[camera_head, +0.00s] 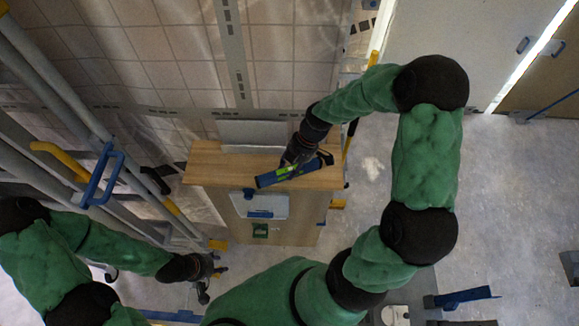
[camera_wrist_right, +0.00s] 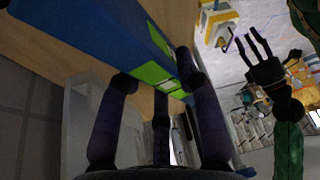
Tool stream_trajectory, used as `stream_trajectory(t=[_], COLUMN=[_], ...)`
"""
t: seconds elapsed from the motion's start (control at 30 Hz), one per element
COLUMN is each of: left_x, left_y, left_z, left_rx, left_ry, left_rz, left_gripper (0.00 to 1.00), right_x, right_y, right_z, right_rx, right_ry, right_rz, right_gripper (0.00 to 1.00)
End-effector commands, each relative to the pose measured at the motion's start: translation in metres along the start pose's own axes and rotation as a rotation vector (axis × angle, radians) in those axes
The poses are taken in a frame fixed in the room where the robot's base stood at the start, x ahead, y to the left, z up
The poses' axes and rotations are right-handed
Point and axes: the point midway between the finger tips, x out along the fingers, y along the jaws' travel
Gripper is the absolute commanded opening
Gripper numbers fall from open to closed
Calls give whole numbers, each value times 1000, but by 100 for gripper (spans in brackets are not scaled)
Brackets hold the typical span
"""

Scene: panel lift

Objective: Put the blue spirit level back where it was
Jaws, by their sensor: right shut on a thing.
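The blue spirit level (camera_head: 268,179) has green labels and lies at a slant over the wooden top (camera_head: 212,165) of a cabinet. In the right wrist view the level (camera_wrist_right: 100,28) runs between my right fingers (camera_wrist_right: 158,76), which are closed on it near its green part. My right gripper (camera_head: 293,157) partly hides it in the head view. I cannot tell whether the level touches the wood. My left gripper (camera_head: 207,281) is low at the left, away from the cabinet, with nothing in it. Its fingers look spread apart in the right wrist view (camera_wrist_right: 255,45).
A pale grey panel or tray (camera_head: 252,132) is at the back of the wooden top. A whitish tray (camera_head: 262,205) with blue and green items is at its front. Rails and a frame with a blue handle (camera_head: 100,178) stand at the left. Floor at the right is mostly clear.

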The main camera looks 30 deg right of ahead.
Motion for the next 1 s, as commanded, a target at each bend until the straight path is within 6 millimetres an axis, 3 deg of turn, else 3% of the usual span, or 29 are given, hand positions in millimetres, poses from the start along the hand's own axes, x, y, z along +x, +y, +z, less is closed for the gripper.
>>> stream_trajectory(t=[0.07,0.1,0.17,0.63,1.0], left_x=[3,3,2,-1,6], left_y=[-1,-1,-1,0,-2], left_z=[0,0,0,0,0], left_rx=[0,0,0,0,0], left_ry=[0,0,0,0,0], left_rz=[0,0,0,0,0], left_gripper=[40,40,40,40,40], right_x=[2,2,2,-4,-72], right_y=[0,0,0,1,1], right_z=[1,1,1,0,0], right_rx=[0,0,0,0,1], right_ry=[0,0,0,0,-1], right_rz=[0,0,0,2,6], right_gripper=[0,40,57,58,58])
